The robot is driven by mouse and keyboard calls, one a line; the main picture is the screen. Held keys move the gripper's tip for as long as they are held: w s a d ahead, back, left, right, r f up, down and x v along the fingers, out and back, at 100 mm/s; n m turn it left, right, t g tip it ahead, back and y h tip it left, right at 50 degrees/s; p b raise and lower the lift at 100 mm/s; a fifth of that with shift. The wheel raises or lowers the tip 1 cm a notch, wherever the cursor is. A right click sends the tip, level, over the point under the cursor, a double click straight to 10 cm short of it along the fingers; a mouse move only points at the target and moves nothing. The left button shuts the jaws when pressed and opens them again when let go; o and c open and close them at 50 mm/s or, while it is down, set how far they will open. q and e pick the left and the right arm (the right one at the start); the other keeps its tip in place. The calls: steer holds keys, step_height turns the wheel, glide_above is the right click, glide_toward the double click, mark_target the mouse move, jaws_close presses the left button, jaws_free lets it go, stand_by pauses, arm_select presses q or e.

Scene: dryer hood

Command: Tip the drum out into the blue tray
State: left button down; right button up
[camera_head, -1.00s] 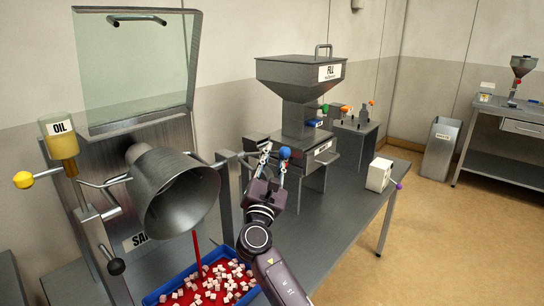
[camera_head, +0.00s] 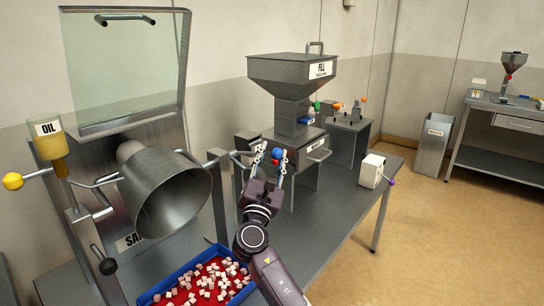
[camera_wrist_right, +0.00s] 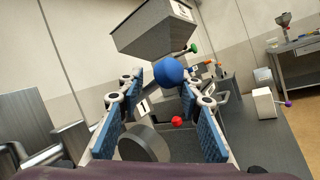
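The grey metal drum (camera_head: 165,196) is tilted with its open mouth facing forward and down, above the blue tray (camera_head: 157,288). Its visible inside looks empty. The tray holds many small pale pinkish cubes (camera_head: 205,285) on a red bottom; its front edge is cut off. My right gripper (camera_head: 270,155) is right of the drum, apart from it, with its fingers spread. A blue ball knob (camera_head: 278,153) shows near its fingertips. In the right wrist view the blue ball (camera_wrist_right: 170,71) appears between the spread pads, with no visible grip on it. My left gripper is out of view.
An oil bottle (camera_head: 47,138) and a yellow knob (camera_head: 13,181) stand left of the drum. The fill hopper (camera_head: 292,75) is behind my right gripper. A white box (camera_head: 372,170) sits at the bench's right.

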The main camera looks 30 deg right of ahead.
steer(key=v, duration=1.2)
